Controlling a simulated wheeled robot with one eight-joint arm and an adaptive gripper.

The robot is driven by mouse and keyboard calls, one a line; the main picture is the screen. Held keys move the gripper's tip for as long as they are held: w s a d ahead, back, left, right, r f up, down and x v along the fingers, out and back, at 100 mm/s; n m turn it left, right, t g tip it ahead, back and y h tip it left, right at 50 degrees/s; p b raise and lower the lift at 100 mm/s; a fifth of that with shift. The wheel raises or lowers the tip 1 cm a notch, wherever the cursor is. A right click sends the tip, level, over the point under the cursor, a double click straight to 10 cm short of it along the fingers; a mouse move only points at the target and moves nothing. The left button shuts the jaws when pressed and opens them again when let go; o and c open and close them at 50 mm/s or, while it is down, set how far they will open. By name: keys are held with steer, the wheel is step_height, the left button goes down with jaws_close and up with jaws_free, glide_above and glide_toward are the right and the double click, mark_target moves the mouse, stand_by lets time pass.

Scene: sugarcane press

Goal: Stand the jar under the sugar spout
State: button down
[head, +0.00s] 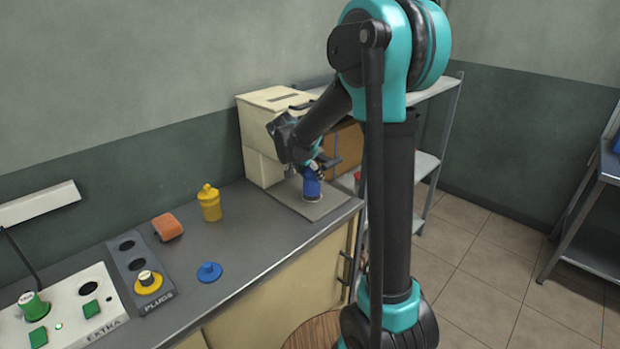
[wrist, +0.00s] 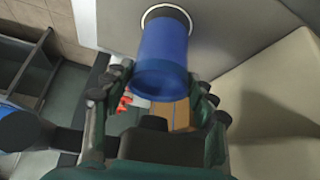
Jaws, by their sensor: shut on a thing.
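The blue jar (head: 311,186) is in my gripper (head: 319,167), at the front of a cream machine (head: 262,135). In the wrist view the jar (wrist: 165,55) sits between the two fingers (wrist: 160,92). Its far end is over or on a pale ring (wrist: 166,9) on the grey plate (head: 330,199). I cannot tell whether the jar touches the plate. The sugar spout cannot be made out; my arm covers part of the machine's front.
A yellow lidded container (head: 210,204), an orange block (head: 167,226) and a blue knobbed piece (head: 209,272) stand on the counter to the left. A plug holder (head: 128,250) and a button panel (head: 62,305) are further left. A shelf rack (head: 425,165) stands behind my arm.

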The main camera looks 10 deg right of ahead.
steer(key=shift+f, duration=0.75)
steer(key=c, duration=0.5)
jaws_free()
steer(key=shift+f, duration=0.1)
steer(key=v, duration=1.2)
steer(key=shift+d, duration=0.1)
